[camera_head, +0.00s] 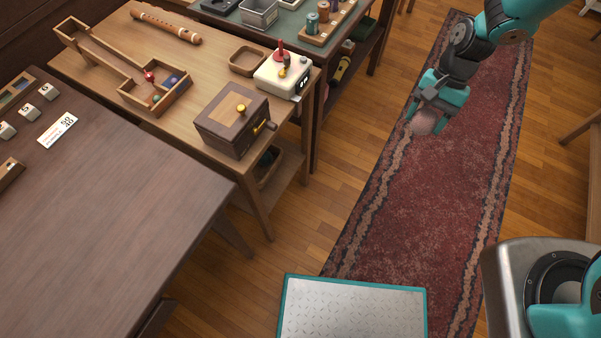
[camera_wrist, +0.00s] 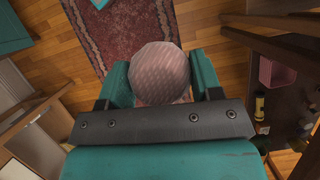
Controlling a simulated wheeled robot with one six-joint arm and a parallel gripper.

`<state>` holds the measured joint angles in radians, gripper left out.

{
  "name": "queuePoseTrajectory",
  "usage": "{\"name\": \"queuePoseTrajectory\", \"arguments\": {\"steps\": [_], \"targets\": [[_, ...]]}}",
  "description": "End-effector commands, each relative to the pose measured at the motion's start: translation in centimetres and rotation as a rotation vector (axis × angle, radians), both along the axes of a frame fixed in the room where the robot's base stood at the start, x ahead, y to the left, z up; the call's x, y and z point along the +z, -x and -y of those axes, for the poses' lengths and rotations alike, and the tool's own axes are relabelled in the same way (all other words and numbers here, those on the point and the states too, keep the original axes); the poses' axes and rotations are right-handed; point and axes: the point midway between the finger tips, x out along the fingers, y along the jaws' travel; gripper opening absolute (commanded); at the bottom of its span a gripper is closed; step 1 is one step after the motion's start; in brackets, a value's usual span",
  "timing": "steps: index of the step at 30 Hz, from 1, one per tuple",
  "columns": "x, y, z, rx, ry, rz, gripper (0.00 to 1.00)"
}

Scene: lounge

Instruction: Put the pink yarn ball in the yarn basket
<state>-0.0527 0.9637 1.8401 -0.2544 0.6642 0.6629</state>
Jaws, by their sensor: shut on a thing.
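The pink yarn ball (camera_wrist: 160,72) is between the two fingers of my gripper (camera_wrist: 160,88), which is shut on it. In the head view the pink yarn ball (camera_head: 425,122) hangs below my gripper (camera_head: 427,112), over the far part of the red rug, and part of it is covered by the fingers. I cannot make out a yarn basket for certain. A dark container with dark green contents (camera_head: 268,163) sits on the low shelf under the wooden table, partly hidden by the table.
The wooden table (camera_head: 120,45) holds a crank box (camera_head: 232,122), a joystick box (camera_head: 284,76), a marble tray and a flute. A dark table (camera_head: 110,215) is at the left. The red rug (camera_head: 440,190) is clear. A pink bin (camera_wrist: 278,75) shows at right in the wrist view.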

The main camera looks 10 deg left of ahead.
Motion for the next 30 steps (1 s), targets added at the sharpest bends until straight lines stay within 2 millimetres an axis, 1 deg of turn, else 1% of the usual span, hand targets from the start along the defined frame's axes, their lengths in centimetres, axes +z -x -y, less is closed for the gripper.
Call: {"name": "queuePoseTrajectory", "arguments": {"steps": [1, 6, 16, 24, 27, 30], "targets": [[-3.8, -0.4, -1.1, -0.059, -0.002, 0.003, 0.36], [-9.3, -1.1, -5.2, -0.287, -0.003, 0.003, 0.36], [-19.6, -1.5, -13.5, -0.741, -0.003, 0.004, 0.36], [-27.6, -0.5, -20.5, -1.102, -0.003, 0.004, 0.36], [-30.1, 0.1, -22.8, -1.223, -0.004, 0.004, 0.36], [-32.0, 0.6, -24.7, -1.325, -0.005, 0.004, 0.36]]}}
